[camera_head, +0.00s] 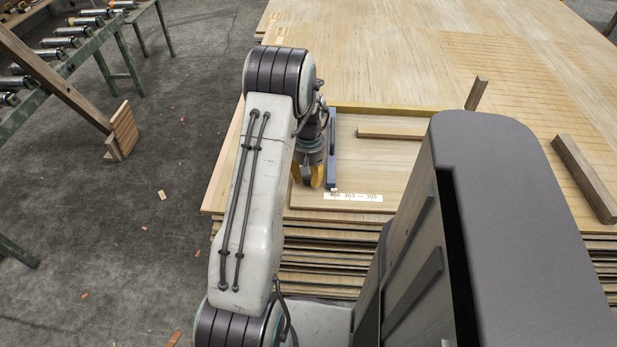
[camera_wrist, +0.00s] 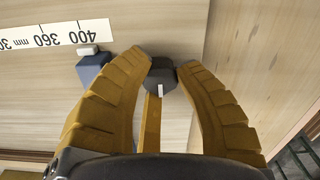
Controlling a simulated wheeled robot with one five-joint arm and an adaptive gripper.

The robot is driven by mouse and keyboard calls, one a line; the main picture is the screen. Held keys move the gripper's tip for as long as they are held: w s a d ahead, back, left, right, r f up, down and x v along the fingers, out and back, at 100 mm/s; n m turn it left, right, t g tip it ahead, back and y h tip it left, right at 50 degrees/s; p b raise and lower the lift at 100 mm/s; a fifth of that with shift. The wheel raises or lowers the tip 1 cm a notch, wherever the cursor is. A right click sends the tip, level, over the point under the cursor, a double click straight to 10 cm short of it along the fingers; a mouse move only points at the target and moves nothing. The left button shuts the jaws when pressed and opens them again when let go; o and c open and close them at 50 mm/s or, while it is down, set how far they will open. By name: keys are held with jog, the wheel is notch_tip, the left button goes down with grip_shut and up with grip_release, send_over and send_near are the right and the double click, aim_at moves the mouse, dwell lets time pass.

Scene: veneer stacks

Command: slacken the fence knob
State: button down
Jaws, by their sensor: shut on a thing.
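The fence knob (camera_wrist: 163,76) is dark grey with a short white mark, and it sits between my fingertips in the wrist view. My gripper (camera_head: 309,182) has two ribbed yellow fingers; in the wrist view (camera_wrist: 165,68) they close on the knob from both sides. In the head view my gripper hides the knob. The blue-grey fence (camera_head: 332,152) stands just right of my gripper. A blue-grey block with a pale pointer (camera_wrist: 88,50) lies left of my fingers, beside the white millimetre scale (camera_wrist: 55,33). The scale also shows in the head view (camera_head: 353,197).
Veneer sheets (camera_head: 390,40) lie in wide stacks behind and right. A loose wood strip (camera_head: 391,132) lies right of the fence, and upright posts (camera_head: 477,93) stand by the stacks. A roller conveyor (camera_head: 85,40) is at far left. The grey floor between is mostly clear, with small scraps.

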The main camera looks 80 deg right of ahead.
jog(key=n, duration=0.4)
jog(key=shift+a+f+n+b, duration=0.1)
jog(key=shift+f+n+b, duration=0.05)
jog(key=shift+n+b, duration=0.2)
jog(key=n, duration=0.4)
jog(key=shift+n, duration=0.25)
jog(key=n, duration=0.4)
jog(key=shift+n+b, duration=0.3)
jog(key=shift+b, duration=0.1)
jog(key=shift+n, duration=2)
jog(key=c, duration=1.2)
grip_release()
jog(key=shift+o, duration=0.2)
jog(key=shift+r, duration=0.25)
